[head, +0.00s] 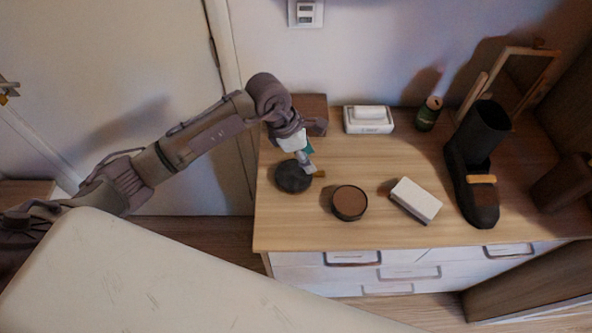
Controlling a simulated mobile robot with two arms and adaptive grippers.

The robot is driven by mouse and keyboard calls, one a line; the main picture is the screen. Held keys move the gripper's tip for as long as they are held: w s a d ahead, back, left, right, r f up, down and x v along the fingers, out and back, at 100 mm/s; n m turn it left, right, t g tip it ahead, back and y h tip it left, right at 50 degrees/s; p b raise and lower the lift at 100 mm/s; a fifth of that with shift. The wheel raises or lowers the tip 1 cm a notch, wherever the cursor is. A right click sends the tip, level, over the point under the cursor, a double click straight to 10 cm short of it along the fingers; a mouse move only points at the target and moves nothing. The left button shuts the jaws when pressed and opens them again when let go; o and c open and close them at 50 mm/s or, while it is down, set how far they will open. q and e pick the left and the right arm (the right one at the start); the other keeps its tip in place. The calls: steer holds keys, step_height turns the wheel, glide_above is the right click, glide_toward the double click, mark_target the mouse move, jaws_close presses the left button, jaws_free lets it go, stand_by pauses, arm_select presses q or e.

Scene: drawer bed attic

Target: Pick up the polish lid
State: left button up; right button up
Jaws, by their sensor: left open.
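The polish lid (292,177) looks like the dark round disc lying on the left part of the wooden dresser top. An open round tin (349,203) with brown polish stands to its right, apart from it. My left gripper (308,166) comes in from the upper left and is open. Its fingertips are at the lid's upper right edge and cover a little of it. I cannot tell whether they touch the lid. My right gripper is not in view.
A white block-like brush (416,199) lies right of the tin. A black boot (472,175) stands farther right. A brown box (311,113), a white tissue box (369,119) and a green bottle (428,114) stand along the wall. The dresser's front strip is clear.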

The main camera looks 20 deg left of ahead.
mark_target(317, 173)
arm_select(q)
steer(key=p+x, duration=0.1)
steer(key=x, duration=0.2)
steer(key=shift+d+p, duration=0.1)
steer(key=shift+p, duration=0.2)
steer(key=p+x, duration=0.1)
steer(key=x, duration=0.1)
steer(key=shift+s+f, duration=0.1)
steer(key=shift+f, duration=0.25)
steer(key=shift+d+f, duration=0.15)
steer(key=shift+f, duration=0.4)
steer(key=c, duration=0.7)
jaws_close()
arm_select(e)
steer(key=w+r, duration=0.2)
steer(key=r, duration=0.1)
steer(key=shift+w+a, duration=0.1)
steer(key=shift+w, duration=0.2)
